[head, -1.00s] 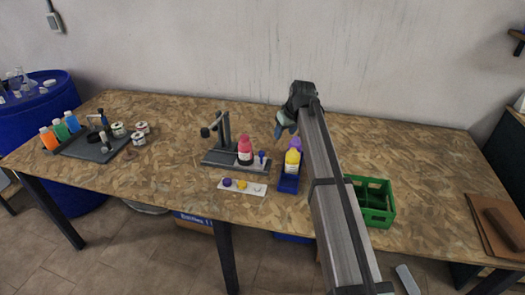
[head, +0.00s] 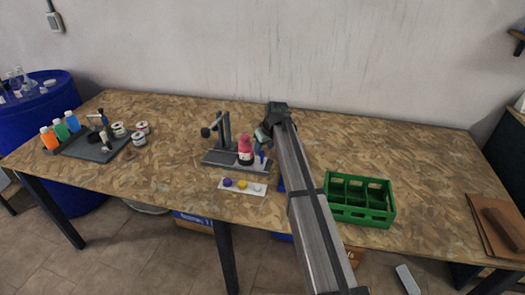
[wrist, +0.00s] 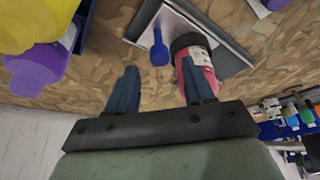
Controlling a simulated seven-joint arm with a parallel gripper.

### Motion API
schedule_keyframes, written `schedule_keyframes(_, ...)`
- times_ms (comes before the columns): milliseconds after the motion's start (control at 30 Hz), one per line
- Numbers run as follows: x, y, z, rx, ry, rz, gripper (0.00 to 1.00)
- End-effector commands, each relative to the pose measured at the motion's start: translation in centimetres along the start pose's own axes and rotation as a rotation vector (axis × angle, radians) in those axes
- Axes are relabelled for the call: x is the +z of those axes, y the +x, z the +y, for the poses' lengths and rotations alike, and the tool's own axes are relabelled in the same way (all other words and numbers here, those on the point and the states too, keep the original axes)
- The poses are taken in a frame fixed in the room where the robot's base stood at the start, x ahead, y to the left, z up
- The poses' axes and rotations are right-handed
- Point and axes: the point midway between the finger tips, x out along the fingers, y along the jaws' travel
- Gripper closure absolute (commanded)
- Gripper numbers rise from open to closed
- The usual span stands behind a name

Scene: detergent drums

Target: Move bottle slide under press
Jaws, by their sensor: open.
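The press (head: 224,128) is a dark upright frame on a flat grey base in the middle of the table. A pink bottle (head: 245,152) with a white label stands upright on the base, to the right of the post. The slide's blue knob (head: 257,150) is right of the bottle. My gripper (head: 262,138) is open above the knob's side of the press. In the wrist view its two blue-grey fingers (wrist: 158,88) are apart with nothing between them. The blue knob (wrist: 158,50) lies beyond the gap, and the pink bottle (wrist: 201,70) is close to the right finger, partly overlapped by it.
A white strip (head: 253,191) with coloured caps lies in front. A green crate (head: 360,216) is right of my arm.

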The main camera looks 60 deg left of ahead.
Motion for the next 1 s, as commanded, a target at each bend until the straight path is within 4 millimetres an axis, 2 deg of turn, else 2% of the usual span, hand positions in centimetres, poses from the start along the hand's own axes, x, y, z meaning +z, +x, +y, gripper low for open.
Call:
schedule_keyframes(100, -0.1, 1.6, 0.0, 0.0, 0.0, 0.0, 0.48)
schedule_keyframes(300, 0.0, 3.0, 0.0, 0.0, 0.0, 0.0, 0.48)
schedule_keyframes(667, 0.0, 3.2, 0.0, 0.0, 0.0, 0.0, 0.48)
schedule_keyframes(1000, 0.0, 3.2, 0.0, 0.0, 0.0, 0.001, 0.8)
